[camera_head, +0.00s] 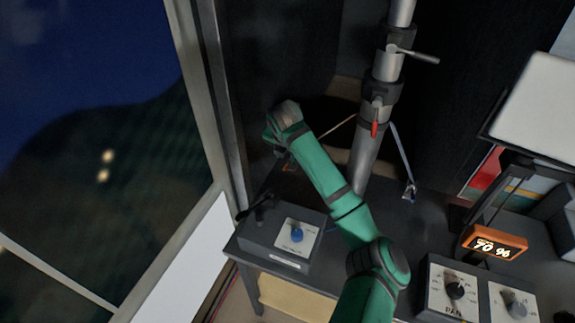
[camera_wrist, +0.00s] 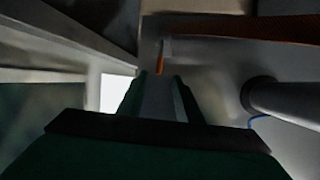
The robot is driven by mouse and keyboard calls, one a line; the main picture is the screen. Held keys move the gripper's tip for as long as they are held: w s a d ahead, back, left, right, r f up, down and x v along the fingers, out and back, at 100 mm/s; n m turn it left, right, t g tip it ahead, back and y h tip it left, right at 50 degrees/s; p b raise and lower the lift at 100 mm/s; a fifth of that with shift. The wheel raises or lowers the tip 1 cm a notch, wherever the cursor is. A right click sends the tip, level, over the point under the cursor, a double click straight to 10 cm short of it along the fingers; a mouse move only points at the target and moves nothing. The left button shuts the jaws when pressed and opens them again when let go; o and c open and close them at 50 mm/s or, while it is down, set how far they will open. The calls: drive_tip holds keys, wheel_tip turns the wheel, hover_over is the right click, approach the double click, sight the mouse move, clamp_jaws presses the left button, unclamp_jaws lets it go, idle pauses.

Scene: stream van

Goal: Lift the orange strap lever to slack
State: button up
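The orange strap lever (camera_wrist: 160,60) shows in the wrist view as a small upright orange piece just beyond the fingertips, near the middle between them. A brownish-orange strap (camera_wrist: 250,27) runs to the right at the top of that view. In the head view a thin tan strap (camera_head: 338,129) runs from the pole down to the left, and a small orange bit (camera_head: 289,167) shows below my wrist. My gripper (camera_wrist: 160,82) is open, with a gap between the fingers. I cannot tell whether it touches the lever. In the head view my wrist hides most of the gripper.
A grey mast (camera_head: 368,145) with clamps and a red handle stands right of my arm. A box with a blue knob (camera_head: 297,235) sits on the dark desk below. An orange-framed display (camera_head: 493,244) and knob panels (camera_head: 453,290) are at right. A window frame is at left.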

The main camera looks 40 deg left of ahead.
sight(286, 166)
drive_tip(key=x, duration=0.9)
drive_tip(key=shift+a, duration=0.1)
clamp_jaws()
